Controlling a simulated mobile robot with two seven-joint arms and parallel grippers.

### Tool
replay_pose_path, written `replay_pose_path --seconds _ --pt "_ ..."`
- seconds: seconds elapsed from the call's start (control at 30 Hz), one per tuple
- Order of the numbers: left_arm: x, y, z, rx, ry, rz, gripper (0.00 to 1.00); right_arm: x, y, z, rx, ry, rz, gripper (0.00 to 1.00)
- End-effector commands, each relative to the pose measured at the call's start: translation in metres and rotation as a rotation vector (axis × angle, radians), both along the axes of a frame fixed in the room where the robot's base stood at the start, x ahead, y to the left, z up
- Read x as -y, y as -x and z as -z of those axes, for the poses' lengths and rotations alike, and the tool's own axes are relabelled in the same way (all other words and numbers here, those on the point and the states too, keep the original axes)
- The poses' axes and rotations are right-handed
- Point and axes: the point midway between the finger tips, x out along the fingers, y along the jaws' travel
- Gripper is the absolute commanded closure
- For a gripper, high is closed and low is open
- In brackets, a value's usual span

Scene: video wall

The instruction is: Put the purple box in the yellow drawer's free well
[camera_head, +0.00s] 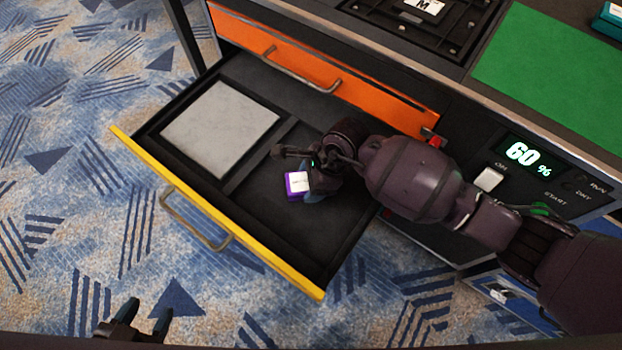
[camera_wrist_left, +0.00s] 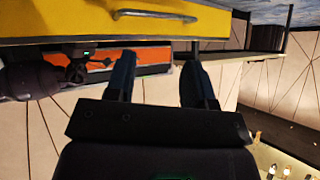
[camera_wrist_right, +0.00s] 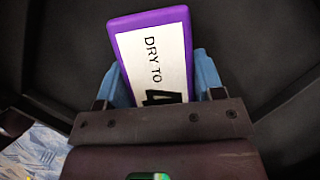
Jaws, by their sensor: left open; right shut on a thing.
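The purple box (camera_head: 297,186) has a white label on top and is in my right gripper (camera_head: 310,180), over the right well of the yellow drawer (camera_head: 213,215). In the right wrist view the purple box (camera_wrist_right: 117,25) shows its label reading "DRY TO", between the blue fingers of my right gripper (camera_wrist_right: 155,85). The drawer is pulled out; its left well holds a grey slab (camera_head: 220,128), and its right well (camera_head: 310,235) is otherwise bare. I cannot tell whether the box touches the well floor. My left gripper (camera_head: 145,318) is open and empty, outside the drawer front; it also shows in the left wrist view (camera_wrist_left: 158,75).
An orange drawer (camera_head: 320,75) sits shut above and behind the yellow one. A panel reading "60 %" (camera_head: 528,155) is at the right. A green mat (camera_head: 555,75) and black tray (camera_head: 425,25) lie on top. Patterned carpet surrounds the drawer.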

Motion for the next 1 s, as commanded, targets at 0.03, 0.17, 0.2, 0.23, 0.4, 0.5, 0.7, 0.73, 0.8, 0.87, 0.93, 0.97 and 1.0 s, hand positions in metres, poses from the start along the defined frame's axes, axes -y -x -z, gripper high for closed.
replay_pose_path --seconds 0.03,0.17,0.2,0.23,0.4,0.5,0.7,0.73,0.8,0.87,0.93,0.97,1.0 --pt "0.0 0.0 0.001 -0.001 0.001 -0.001 0.51 0.0 0.0 0.001 0.0 0.0 0.0 0.67" --pt "0.0 0.0 0.001 0.001 0.002 -0.001 0.51 0.0 0.0 0.003 -0.001 0.0 0.0 0.29" --pt "0.0 0.0 0.001 0.001 0.002 -0.001 0.51 0.0 0.0 0.003 -0.001 0.0 0.0 0.23" --pt "0.0 0.0 0.001 0.001 0.002 -0.001 0.51 0.0 0.0 0.003 -0.001 0.0 0.0 0.19" --pt "0.0 0.0 0.001 0.0 0.002 -0.001 0.51 0.0 0.0 0.003 -0.001 0.0 0.0 0.13" --pt "0.0 0.0 0.001 -0.001 0.001 -0.001 0.51 0.0 0.0 0.003 -0.001 0.0 0.0 0.13" --pt "0.0 -0.002 -0.003 0.002 -0.004 0.0 0.51 0.003 -0.002 -0.011 0.006 0.001 0.0 0.13" --pt "0.0 -0.002 -0.005 0.001 -0.006 0.0 0.51 0.005 -0.003 -0.015 0.008 0.001 0.0 0.13" --pt "0.001 -0.003 -0.006 -0.014 -0.013 0.004 0.51 0.009 -0.004 -0.027 0.01 0.0 -0.001 0.13" --pt "0.001 -0.002 -0.006 -0.033 -0.022 0.011 0.51 0.014 -0.006 -0.039 0.014 0.002 -0.001 0.13" --pt "0.001 -0.002 -0.008 -0.041 -0.022 0.008 0.51 0.018 -0.006 -0.053 0.014 0.001 -0.001 0.13" --pt "0.001 -0.001 -0.008 -0.045 -0.023 0.007 0.51 0.021 -0.007 -0.059 0.014 0.002 -0.001 0.13" --pt "0.0 -0.001 -0.009 -0.051 -0.023 0.005 0.51 0.024 -0.007 -0.066 0.013 0.002 0.0 0.13"
